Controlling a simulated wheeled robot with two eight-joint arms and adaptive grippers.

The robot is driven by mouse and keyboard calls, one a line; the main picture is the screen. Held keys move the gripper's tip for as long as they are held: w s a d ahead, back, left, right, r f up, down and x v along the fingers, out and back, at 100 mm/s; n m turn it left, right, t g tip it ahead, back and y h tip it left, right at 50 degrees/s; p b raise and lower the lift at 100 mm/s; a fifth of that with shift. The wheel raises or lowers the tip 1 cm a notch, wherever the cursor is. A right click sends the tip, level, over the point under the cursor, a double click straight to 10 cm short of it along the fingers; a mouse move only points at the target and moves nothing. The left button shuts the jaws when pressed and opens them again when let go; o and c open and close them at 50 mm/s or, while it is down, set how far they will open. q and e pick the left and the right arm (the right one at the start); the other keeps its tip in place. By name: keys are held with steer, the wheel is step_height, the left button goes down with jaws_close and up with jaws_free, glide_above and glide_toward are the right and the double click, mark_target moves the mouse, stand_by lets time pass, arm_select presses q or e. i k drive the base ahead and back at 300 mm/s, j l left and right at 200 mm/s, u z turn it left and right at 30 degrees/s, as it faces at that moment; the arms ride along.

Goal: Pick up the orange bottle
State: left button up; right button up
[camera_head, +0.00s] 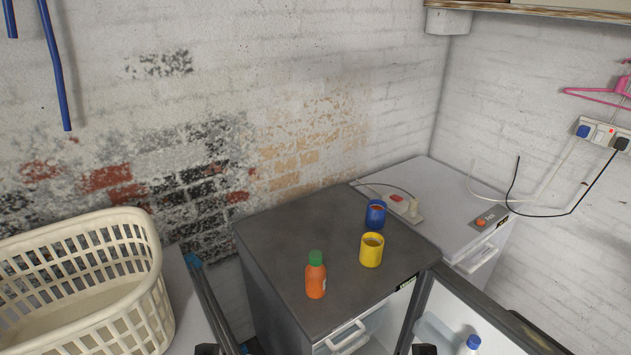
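The orange bottle (316,279) has a green cap and stands upright on the dark top of a small fridge (290,235), near its front left. A yellow mug (372,250) stands to its right, and a blue mug (376,214) is farther back. Only small dark tips of my grippers show at the bottom edge, the left one (207,349) left of the fridge and the right one (424,349) by the fridge's open door. Both are well apart from the bottle. Their fingers are cut off by the frame.
The fridge door (480,318) stands open at the front right, with a blue-capped bottle (470,344) inside it. A white appliance (440,190) with a socket strip (405,208) is behind. A cream laundry basket (140,310) is at left. The fridge top's left and back are clear.

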mark_target(316, 277)
steer(key=i+l, duration=0.1)
steer(key=l, duration=1.05)
steer(key=i+l, duration=0.4)
steer(key=i+j+u, duration=0.05)
steer(key=i, duration=0.05)
